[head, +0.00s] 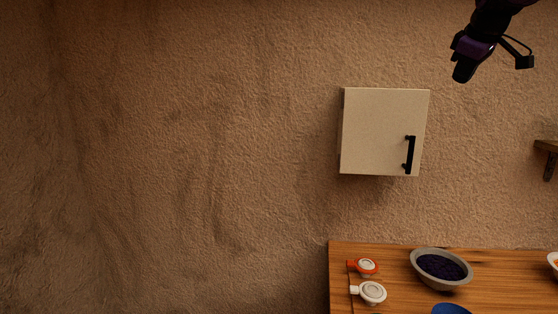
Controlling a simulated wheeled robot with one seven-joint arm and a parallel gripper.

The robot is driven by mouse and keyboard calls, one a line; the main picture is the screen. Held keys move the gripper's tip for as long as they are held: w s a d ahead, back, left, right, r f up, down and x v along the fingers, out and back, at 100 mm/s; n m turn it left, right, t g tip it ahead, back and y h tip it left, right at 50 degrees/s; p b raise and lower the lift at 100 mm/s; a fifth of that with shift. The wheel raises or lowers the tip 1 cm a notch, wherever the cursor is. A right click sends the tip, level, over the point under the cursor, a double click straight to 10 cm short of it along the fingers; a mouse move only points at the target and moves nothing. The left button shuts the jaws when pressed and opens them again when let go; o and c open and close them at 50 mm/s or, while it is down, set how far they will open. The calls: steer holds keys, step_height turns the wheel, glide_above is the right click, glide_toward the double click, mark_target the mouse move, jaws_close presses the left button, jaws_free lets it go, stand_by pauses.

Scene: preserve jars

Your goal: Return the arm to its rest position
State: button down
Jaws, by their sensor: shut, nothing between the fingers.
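My gripper (464,70) shows at the top right in the head view, at the end of my dark arm that comes in from the top edge. It is shut and empty, pointing down and to the left. It is up in the air, apart from everything, and appears above and to the right of the wall cabinet. A thin dark part sticks out to its right. The upper arm lies outside the view.
A cream wall cabinet (382,132) with a black handle (409,155) is closed. Below, a wooden table (395,256) bears a grey bowl of dark contents (418,267), an orange-rimmed lid (367,267), a white lid (373,292) and a blue item (451,309). A bracket (547,148) is at the right.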

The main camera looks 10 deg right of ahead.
steer(key=s+a+f+m+g+y, duration=0.1)
steer(key=s+a+f+m, duration=0.4)
steer(key=s+a+f, duration=1.7)
steer(key=s+a+y, duration=0.1)
steer(key=s+a, duration=0.1)
steer(key=s, duration=0.1)
steer(key=shift+s+a+f+g, duration=0.25)
steer(key=shift+s+a+g, duration=0.05)
steer(key=shift+s+a, duration=0.1)
